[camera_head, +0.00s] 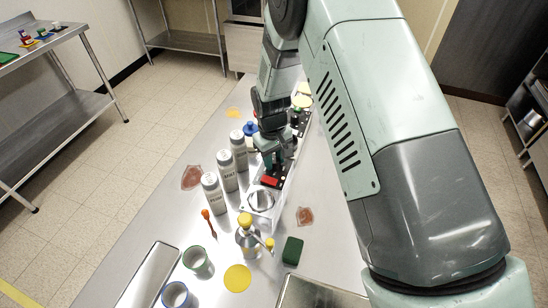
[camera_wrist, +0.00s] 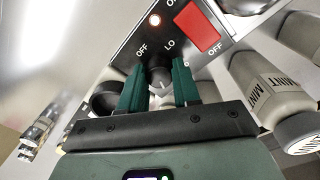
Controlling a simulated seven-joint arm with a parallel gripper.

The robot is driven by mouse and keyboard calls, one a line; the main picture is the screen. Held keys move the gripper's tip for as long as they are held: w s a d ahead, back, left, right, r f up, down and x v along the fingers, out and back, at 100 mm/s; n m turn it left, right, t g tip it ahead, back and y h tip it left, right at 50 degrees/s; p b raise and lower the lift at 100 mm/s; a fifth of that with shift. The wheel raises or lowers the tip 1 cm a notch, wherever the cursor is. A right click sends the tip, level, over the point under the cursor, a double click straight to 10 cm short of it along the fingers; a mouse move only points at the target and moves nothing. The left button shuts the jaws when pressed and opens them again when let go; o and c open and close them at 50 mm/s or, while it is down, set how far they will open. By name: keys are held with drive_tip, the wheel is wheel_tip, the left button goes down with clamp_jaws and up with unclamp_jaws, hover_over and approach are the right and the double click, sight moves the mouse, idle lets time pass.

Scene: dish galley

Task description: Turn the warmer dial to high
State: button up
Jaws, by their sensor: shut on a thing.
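The warmer's dark control panel (camera_wrist: 135,30) fills the upper middle of the wrist view, with OFF and LO printed around the dial. The round dark dial (camera_wrist: 159,72) sits between the green fingers of my gripper (camera_wrist: 158,82), which are shut on its sides. A pale mark shows on the dial, but I cannot tell which setting it points to. No HI label is readable. In the head view my gripper (camera_head: 270,160) reaches down to the panel and hides the dial.
Grey labelled bottles (camera_head: 228,171) stand in a row left of the panel; a MINT bottle (camera_wrist: 268,90) is close to the gripper's right in the wrist view.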

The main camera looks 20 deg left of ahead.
drive_tip(key=o, duration=1.1)
drive_tip(key=shift+c, duration=0.2)
wheel_tip(320, 180, up, 11)
drive_tip(key=shift+s+a, duration=0.15)
